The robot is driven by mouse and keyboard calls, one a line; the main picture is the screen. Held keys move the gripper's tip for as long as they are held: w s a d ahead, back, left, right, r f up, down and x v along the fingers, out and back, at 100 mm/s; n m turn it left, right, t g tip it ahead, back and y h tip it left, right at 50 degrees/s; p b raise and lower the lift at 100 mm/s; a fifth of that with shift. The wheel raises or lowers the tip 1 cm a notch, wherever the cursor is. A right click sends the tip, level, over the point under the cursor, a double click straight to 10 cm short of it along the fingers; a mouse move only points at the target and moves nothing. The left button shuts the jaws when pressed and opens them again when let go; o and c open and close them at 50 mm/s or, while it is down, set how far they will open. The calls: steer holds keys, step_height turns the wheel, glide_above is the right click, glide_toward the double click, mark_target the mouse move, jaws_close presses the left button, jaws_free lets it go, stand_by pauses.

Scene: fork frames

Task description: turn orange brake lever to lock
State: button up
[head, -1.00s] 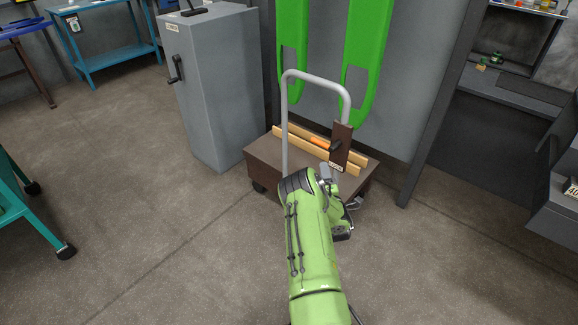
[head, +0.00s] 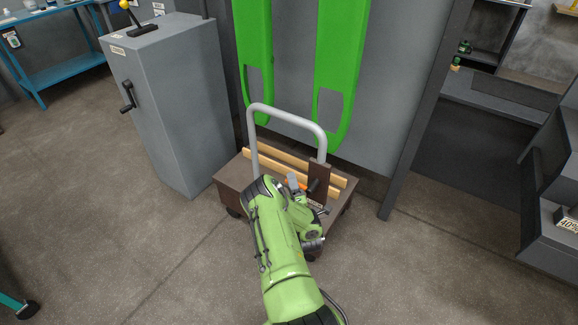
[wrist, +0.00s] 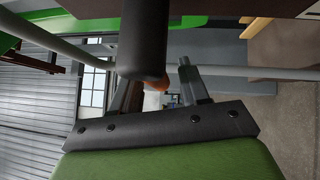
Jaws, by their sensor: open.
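The orange brake lever (head: 303,185) is on the brown post (head: 319,178) of the cart; my arm covers much of it in the head view. Its dark grip (head: 313,187) shows beside the post. In the wrist view a thick dark cylinder (wrist: 143,40), apparently that grip, looms large, with a bit of orange (wrist: 188,91) behind it. My gripper (wrist: 163,84) is open, its two fingers spread around the lower end of the cylinder in the picture. I cannot tell whether they touch it. In the head view my gripper (head: 297,185) is at the post.
The cart's brown deck (head: 232,176) carries wooden rails (head: 277,160) and a grey tube handle (head: 251,135) rising close to my arm. A grey cabinet (head: 160,105) with a crank stands left. Green forks (head: 335,75) hang behind. Floor at left is clear.

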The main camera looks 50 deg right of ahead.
steer(key=shift+w+d, duration=0.2)
steer(key=shift+w, duration=0.05)
steer(key=shift+r, duration=0.1)
jaws_close()
stand_by(0.3)
